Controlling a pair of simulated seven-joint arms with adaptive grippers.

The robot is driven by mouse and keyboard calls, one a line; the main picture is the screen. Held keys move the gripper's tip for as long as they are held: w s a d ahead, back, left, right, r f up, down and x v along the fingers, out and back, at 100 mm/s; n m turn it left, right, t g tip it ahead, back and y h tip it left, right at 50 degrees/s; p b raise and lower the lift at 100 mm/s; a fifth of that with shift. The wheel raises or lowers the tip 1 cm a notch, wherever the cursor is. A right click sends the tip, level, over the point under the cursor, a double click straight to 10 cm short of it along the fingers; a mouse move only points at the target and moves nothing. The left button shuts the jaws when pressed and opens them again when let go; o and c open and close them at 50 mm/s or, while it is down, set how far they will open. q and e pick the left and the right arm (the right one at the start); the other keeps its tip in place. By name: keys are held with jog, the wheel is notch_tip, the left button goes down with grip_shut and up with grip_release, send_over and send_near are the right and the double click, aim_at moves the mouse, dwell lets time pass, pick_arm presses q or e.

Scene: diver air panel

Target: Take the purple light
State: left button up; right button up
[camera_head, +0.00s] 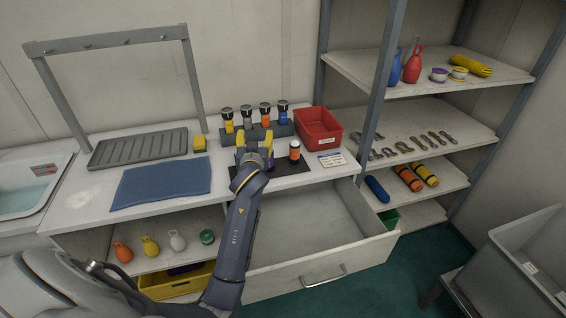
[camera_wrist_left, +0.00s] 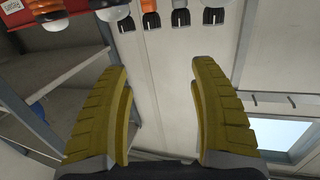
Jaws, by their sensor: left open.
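My left gripper (camera_head: 254,143) is over the counter in the head view, in front of the rack of lights. Its two yellow fingers are apart; in the left wrist view (camera_wrist_left: 160,85) nothing shows between them. A small patch of purple, likely the purple light (camera_head: 271,161), shows just right of the gripper at the dark mat, mostly hidden by it. I cannot tell whether they touch. An orange-and-black light (camera_head: 294,151) stands upright to its right. My right gripper is not in view.
A dark rack (camera_head: 280,131) holds several upright lights behind the gripper. An open drawer (camera_head: 330,228) juts out below; shelves stand at right.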

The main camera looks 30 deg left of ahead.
pick_arm(q)
jog(key=w+d+f+g+h, duration=0.1)
jog(key=d+f, duration=0.2)
jog(key=d, duration=0.3)
jog(key=f, duration=0.2)
jog(key=s+f+g, duration=0.2)
jog(key=f, duration=0.1)
jog(key=shift+s+a+f+h, duration=0.15)
jog(key=shift+a+f+h, duration=0.15)
jog(key=shift+h, duration=0.1)
jog(key=shift+w+a+f+n+g, duration=0.3)
jog(key=shift+a+f, duration=0.05)
jog(key=shift+f, duration=0.1)
jog(key=shift+x, duration=3.15)
jog(key=shift+r, duration=0.1)
grip_shut()
